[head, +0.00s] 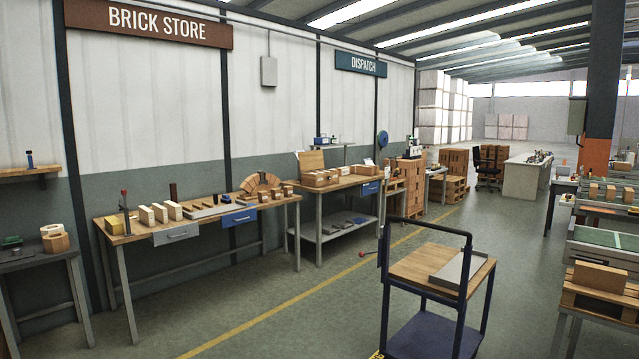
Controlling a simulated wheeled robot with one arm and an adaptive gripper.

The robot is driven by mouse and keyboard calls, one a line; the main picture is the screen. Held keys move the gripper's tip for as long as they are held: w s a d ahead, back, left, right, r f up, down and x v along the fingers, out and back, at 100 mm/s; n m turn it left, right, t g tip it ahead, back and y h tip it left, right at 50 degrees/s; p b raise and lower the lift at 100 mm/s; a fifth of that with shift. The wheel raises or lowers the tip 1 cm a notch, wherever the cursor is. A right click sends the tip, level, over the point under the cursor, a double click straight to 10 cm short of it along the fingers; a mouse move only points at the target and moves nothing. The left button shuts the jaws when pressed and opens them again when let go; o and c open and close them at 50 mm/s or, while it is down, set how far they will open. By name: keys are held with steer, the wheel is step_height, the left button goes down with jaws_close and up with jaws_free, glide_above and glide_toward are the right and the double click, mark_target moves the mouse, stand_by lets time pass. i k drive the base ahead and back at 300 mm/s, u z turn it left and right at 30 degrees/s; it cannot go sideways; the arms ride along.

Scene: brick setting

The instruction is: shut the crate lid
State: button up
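A wooden crate (320,182) stands on the dispatch bench (352,182), under the DISPATCH sign, in the middle of the head view. Its lid (311,160) appears raised, standing up at the back left of the crate. Blocks seem to show at the crate's top, but they are too small to make out well. My gripper is not in view.
A blue trolley with a wooden top (417,264) and a grey tray (459,268) stands in the right foreground. The brick store bench (193,222) is left of the dispatch bench. Open floor (290,303) lies before both benches, crossed by a yellow line.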

mark_target(313, 160)
steer(key=u, duration=0.2)
steer(key=i, duration=8.3)
steer(key=z, duration=0.45)
steer(key=i, duration=1.1)
steer(key=u, duration=1.6)
